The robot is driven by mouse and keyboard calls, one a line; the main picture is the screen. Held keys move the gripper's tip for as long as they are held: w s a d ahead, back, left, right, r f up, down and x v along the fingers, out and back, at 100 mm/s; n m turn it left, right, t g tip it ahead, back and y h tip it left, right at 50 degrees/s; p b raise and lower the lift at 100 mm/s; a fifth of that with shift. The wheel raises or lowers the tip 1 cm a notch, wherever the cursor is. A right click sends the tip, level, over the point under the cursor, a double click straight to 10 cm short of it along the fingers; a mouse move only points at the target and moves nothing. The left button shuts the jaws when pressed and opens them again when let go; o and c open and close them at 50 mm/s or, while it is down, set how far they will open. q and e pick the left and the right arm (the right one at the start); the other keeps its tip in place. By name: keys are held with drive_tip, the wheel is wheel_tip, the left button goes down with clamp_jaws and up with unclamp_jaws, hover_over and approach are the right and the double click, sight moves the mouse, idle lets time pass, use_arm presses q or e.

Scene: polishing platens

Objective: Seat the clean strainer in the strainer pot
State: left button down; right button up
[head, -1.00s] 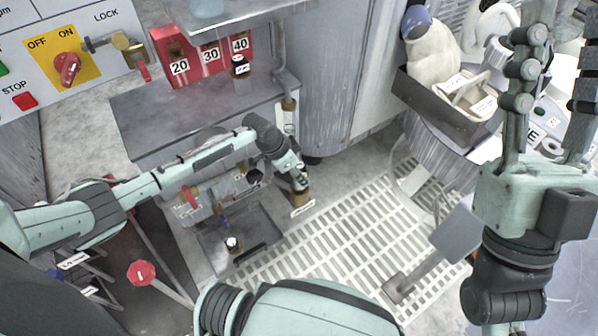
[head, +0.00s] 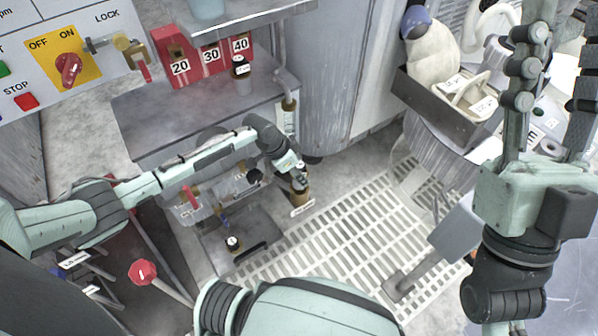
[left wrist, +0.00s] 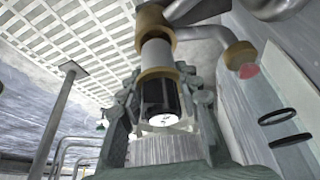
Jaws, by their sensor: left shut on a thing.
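In the left wrist view, my left gripper (left wrist: 160,120) is shut on a black ribbed cylinder, likely the strainer (left wrist: 160,95), with a white marked end facing the camera. A grey tube with brass collars, likely the strainer pot (left wrist: 157,55), lies in line just beyond it. I cannot tell whether the strainer is inside the collar or only against it. In the head view, my left gripper (head: 295,172) is over a brown, tagged cylinder (head: 301,198), and its fingers hide the join. My right gripper (head: 552,90) points up at the right, open and empty.
A small black piece with a white top (head: 233,243) stands on a grey tray (head: 262,232). Pipes with a red-handled valve (head: 190,196) lie left of my gripper. White floor grating (head: 340,225) spreads to the right.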

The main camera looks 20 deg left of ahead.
use_arm(q)
drive_tip(key=shift+p, duration=0.5)
idle(0.8)
drive_tip(key=shift+f+b, duration=1.3)
drive_tip(key=shift+f, duration=0.6)
drive_tip(key=c, duration=1)
unclamp_jaws()
drive_tip(key=v, duration=1.2)
drive_tip(key=shift+w, duration=0.1)
